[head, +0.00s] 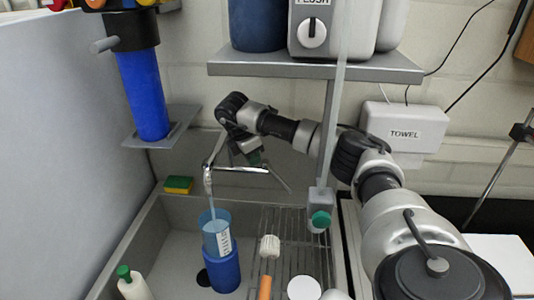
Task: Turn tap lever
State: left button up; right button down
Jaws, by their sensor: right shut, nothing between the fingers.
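The silver tap (208,178) stands over the back of the sink, its spout above a blue cup (216,236). A thin pale stream seems to run from the spout into the cup. Thin metal rods extend right from the tap; which one is the lever I cannot tell for certain. My right gripper (254,156) reaches in from the right and hangs just right of the tap's upper part, shut and empty. Whether it touches the lever cannot be made out. My left gripper is out of view.
The sink (176,240) holds a wire rack (285,245) with a brush and a white round item. A yellow-green sponge (178,185) lies at the back left. A blue filter cylinder (143,95) hangs left. A shelf (310,68) with containers overhangs my right arm; a towel box (404,127) is behind.

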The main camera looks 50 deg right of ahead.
aim_at(280, 180)
jog(key=s+d+f+b, duration=0.2)
jog(key=d+f+b, duration=0.4)
jog(key=f, duration=0.4)
jog(key=shift+d+b, duration=0.35)
jog(key=shift+b, duration=0.4)
jog(key=shift+f, duration=0.15)
jog(key=shift+s+d+n+t+b, duration=0.35)
jog(key=shift+d+n+b, duration=0.2)
jog(key=shift+d+n, duration=0.3)
jog(key=shift+a, duration=0.1)
